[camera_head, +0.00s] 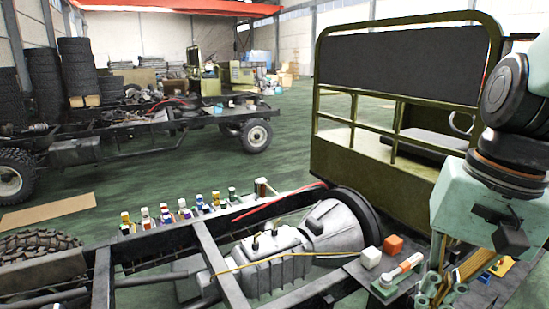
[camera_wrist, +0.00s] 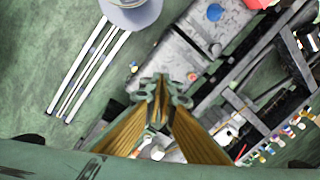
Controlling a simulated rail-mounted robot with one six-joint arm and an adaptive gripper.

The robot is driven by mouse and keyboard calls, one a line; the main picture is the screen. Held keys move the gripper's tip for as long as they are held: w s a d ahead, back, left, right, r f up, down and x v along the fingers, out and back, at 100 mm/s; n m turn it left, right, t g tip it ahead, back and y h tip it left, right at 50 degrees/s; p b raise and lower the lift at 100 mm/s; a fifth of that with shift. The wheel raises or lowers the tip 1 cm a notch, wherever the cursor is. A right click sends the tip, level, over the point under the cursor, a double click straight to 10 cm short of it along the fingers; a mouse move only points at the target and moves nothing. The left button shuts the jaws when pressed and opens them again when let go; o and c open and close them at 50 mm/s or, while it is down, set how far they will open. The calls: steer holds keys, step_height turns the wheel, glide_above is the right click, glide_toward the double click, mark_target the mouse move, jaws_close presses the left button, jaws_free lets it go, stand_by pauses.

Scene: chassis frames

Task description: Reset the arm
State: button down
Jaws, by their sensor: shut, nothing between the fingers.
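My arm (camera_head: 485,205) comes down at the right edge of the head view, its pale green wrist above the near chassis. My gripper (camera_head: 428,291) hangs low at the bottom right, close to the small items there. In the wrist view my gripper (camera_wrist: 160,92) has its two yellow-brown fingers meeting at the tips, shut and holding nothing. The dark chassis frame (camera_head: 208,258) runs across the front of the head view and also shows in the wrist view (camera_wrist: 245,115). Whether the fingertips touch anything is hard to tell.
A grey gearbox (camera_head: 275,262) sits in the frame. Several coloured bottles (camera_head: 185,212) line its far side. An olive cab frame (camera_head: 330,145) stands behind. Green floor (camera_head: 290,150) is open beyond.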

steer(key=s+a+r+n+t+h, duration=0.1)
steer(key=s+a+r+n+t, duration=0.2)
steer(key=s+r+n, duration=0.2)
steer(key=shift+s+a+r+n, duration=0.25)
steer(key=shift+s+a+n, duration=0.1)
steer(key=shift+s, duration=1.15)
steer(key=c, duration=3.4)
jaws_free()
steer(key=shift+c, duration=0.2)
